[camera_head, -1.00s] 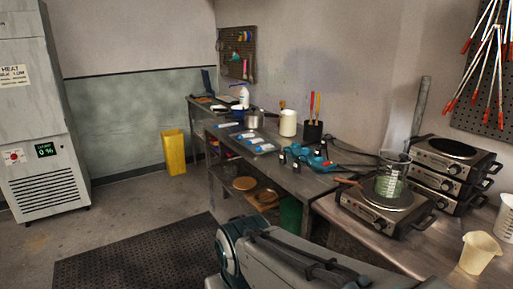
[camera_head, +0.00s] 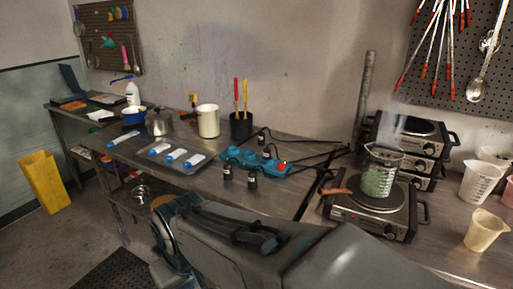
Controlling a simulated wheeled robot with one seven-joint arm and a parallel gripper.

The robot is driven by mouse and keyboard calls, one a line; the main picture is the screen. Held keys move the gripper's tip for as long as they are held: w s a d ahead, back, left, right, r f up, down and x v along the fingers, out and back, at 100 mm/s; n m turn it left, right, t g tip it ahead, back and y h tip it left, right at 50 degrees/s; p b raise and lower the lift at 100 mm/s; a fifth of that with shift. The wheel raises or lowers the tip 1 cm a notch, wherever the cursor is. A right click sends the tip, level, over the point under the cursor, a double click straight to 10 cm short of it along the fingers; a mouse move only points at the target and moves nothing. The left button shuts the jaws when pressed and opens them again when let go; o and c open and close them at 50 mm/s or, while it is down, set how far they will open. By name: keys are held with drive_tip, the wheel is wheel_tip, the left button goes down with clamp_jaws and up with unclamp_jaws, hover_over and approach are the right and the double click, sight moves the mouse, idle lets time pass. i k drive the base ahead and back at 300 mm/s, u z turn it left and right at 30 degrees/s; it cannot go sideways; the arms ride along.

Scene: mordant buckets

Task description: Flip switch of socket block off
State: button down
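The blue socket block (camera_head: 250,160) lies on the metal bench near the middle of the head view. A small red part, which looks like its lit switch (camera_head: 283,166), shows at its right end. My arm fills the lower middle of the view, in front of the bench. My gripper is not in view.
A hotplate (camera_head: 345,213) bears a steaming beaker of green liquid (camera_head: 378,180) right of the block. Stacked hotplates (camera_head: 408,130) stand behind. A black pot of tools (camera_head: 241,125) and a white container (camera_head: 208,120) stand behind the block. Tubes lie on a tray (camera_head: 196,171) at left.

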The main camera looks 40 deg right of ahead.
sight(282, 165)
drive_tip(key=z, duration=0.9)
drive_tip(key=i, duration=0.85)
drive_tip(key=z, duration=0.85)
